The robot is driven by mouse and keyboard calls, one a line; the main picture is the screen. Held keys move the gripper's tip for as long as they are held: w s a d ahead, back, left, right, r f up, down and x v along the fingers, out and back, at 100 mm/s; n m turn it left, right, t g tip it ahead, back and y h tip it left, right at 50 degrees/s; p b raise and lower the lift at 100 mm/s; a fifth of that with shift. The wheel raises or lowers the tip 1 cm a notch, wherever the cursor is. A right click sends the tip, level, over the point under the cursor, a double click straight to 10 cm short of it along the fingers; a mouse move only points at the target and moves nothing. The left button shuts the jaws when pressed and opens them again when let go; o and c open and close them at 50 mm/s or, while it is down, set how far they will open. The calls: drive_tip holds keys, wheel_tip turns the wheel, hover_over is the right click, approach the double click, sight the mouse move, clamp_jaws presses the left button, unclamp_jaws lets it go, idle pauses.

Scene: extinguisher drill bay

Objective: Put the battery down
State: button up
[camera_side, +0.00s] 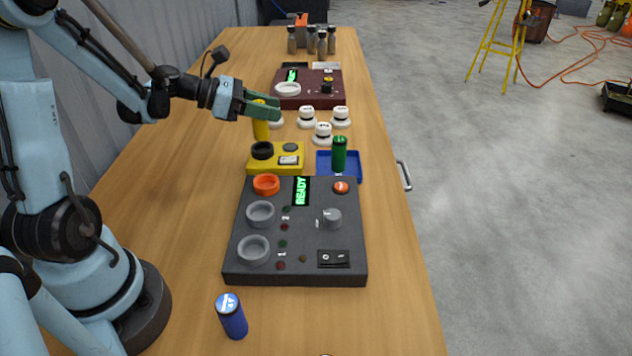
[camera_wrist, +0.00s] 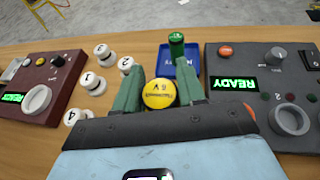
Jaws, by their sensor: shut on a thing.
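My gripper (camera_side: 264,106) is shut on a yellow battery (camera_side: 261,128), which hangs upright from the green fingers. In the wrist view my gripper (camera_wrist: 160,84) has one finger on each side of the battery's round yellow top (camera_wrist: 159,95). In the side view the battery's lower end shows just above or behind the black ring of a yellow box (camera_side: 259,167); I cannot tell whether it touches anything. A green battery (camera_side: 339,152) stands upright on a blue tray (camera_side: 322,170). A blue battery (camera_side: 232,317) stands on the near table.
A dark grey panel (camera_side: 298,258) with ring sockets and a READY display lies near the middle. A maroon panel (camera_side: 310,96) lies farther back. Several white numbered knobs (camera_side: 323,133) stand between. Wood is bare at the near right and left.

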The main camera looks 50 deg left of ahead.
sight(267, 124)
drive_tip(key=shift+a+f, duration=0.3)
drive_tip(key=shift+f, duration=1.7)
drive_tip(key=shift+f, duration=0.1)
drive_tip(key=o, duration=1.1)
drive_tip(key=shift+f, duration=0.1)
